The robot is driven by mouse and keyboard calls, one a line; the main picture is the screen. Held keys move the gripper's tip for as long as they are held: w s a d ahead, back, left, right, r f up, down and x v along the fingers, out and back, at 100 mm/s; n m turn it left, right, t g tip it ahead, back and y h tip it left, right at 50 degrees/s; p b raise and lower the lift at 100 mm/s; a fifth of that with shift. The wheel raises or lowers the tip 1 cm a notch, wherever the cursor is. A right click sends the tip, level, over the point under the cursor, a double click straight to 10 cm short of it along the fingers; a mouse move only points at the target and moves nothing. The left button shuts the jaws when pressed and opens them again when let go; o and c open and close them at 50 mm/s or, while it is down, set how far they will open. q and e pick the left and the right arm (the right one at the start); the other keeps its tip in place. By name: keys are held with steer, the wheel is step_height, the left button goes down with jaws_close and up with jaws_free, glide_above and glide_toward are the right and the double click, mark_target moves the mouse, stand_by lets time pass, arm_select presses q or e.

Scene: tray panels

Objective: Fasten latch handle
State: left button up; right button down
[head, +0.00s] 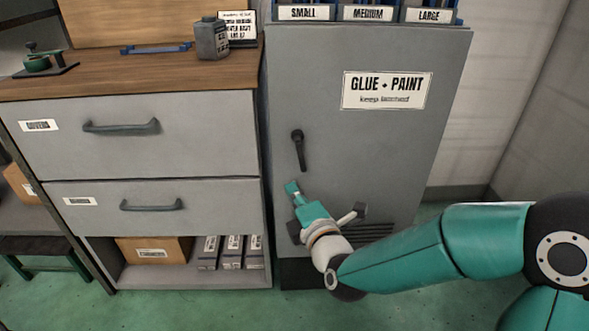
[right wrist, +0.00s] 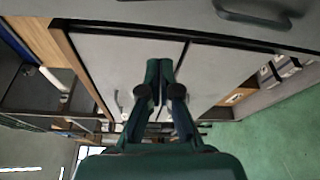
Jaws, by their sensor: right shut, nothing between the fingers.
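The latch handle (head: 299,149) is a black lever on the left side of the grey cabinet door (head: 395,150) in the head view. It hangs almost straight down from its round pivot, its lower end leaning slightly right. My right gripper (head: 292,188) is in front of the door, just below the handle's lower end in the picture. A gap shows between them. It is shut and empty, and its fingers also show closed in the right wrist view (right wrist: 160,68). I cannot make out the latch handle for sure in the wrist view. My left gripper is not in view.
A drawer unit with an upper drawer (head: 145,155) and a lower drawer (head: 215,213) stands left of the cabinet. Their bar handles stick out. A grey bottle (head: 212,40) stands on its wooden top. Blue bins line the cabinet's top.

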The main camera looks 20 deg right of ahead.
mark_target(299, 142)
steer(key=w+b, duration=0.1)
steer(key=w, duration=0.2)
steer(key=w+d+b, duration=0.1)
steer(key=w, duration=0.2)
steer(key=w+d, duration=0.1)
steer(key=w, duration=0.2)
steer(key=shift+w+f+b, duration=0.2)
steer(key=shift+b, duration=0.2)
steer(key=shift+s+d+r, duration=0.2)
steer(key=shift+s+d, duration=0.05)
steer(key=shift+d, duration=0.4)
steer(key=shift+a, duration=0.1)
